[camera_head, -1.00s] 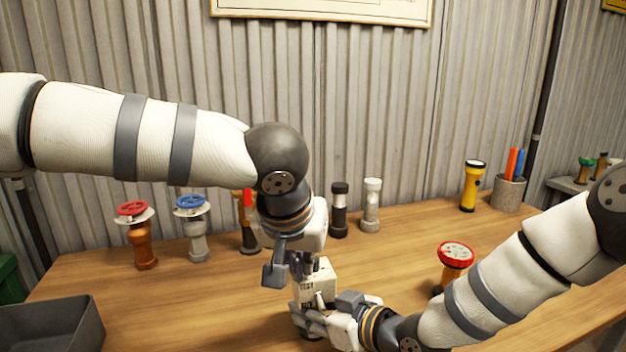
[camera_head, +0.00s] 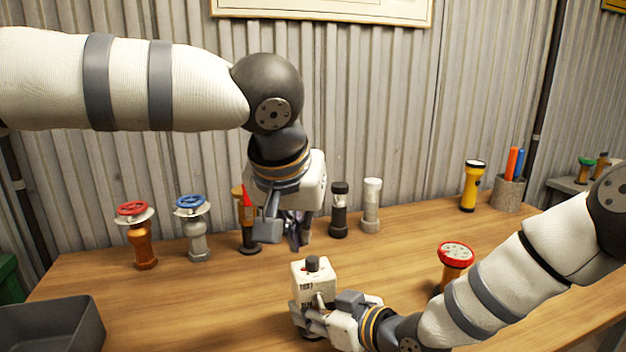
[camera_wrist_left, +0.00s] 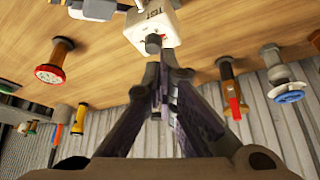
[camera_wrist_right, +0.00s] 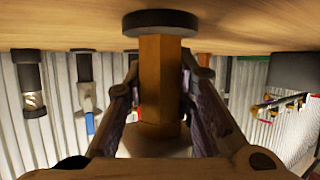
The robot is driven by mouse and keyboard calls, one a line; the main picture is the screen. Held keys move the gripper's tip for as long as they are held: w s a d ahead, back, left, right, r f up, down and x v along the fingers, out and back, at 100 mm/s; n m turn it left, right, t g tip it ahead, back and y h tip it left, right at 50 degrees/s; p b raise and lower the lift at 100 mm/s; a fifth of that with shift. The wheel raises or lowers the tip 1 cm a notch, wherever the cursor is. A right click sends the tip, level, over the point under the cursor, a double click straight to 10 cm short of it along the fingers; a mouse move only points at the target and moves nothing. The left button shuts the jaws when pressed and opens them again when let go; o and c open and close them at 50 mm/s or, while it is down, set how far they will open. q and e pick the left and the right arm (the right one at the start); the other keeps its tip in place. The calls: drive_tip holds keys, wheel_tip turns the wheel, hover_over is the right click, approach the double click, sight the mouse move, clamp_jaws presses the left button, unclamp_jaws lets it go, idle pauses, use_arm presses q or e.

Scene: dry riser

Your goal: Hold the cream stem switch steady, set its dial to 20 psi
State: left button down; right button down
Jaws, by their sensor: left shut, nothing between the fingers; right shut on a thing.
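The cream stem switch (camera_head: 314,284) stands upright on the bench, a cream box with a dark dial knob (camera_head: 312,263) on top. My right gripper (camera_head: 314,318) is shut on its lower part; the right wrist view shows a brown hexagonal stem (camera_wrist_right: 160,80) between the fingers above a dark round base (camera_wrist_right: 160,22). My left gripper (camera_head: 298,242) is shut and empty, above and behind the switch, apart from it. In the left wrist view the switch (camera_wrist_left: 140,32) and its dial knob (camera_wrist_left: 153,43) show beyond the fingertips (camera_wrist_left: 161,88). The dial's setting is too small to read.
Valves with a red wheel (camera_head: 132,209) and a blue wheel (camera_head: 190,202) stand at back left. A red-topped device (camera_head: 456,254) stands right of the switch, near my right arm. A grey bin (camera_head: 50,330) sits front left. Bench between bin and switch is clear.

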sight(307, 275)
use_arm(q)
drive_tip(key=f, duration=0.2)
drive_tip(key=d+f, duration=0.1)
drive_tip(key=f, duration=0.3)
drive_tip(key=shift+d, duration=0.3)
drive_tip(key=shift+w, duration=0.25)
idle(0.8)
drive_tip(key=shift+w+a, duration=0.15)
drive_tip(key=shift+a, duration=0.35)
idle(0.5)
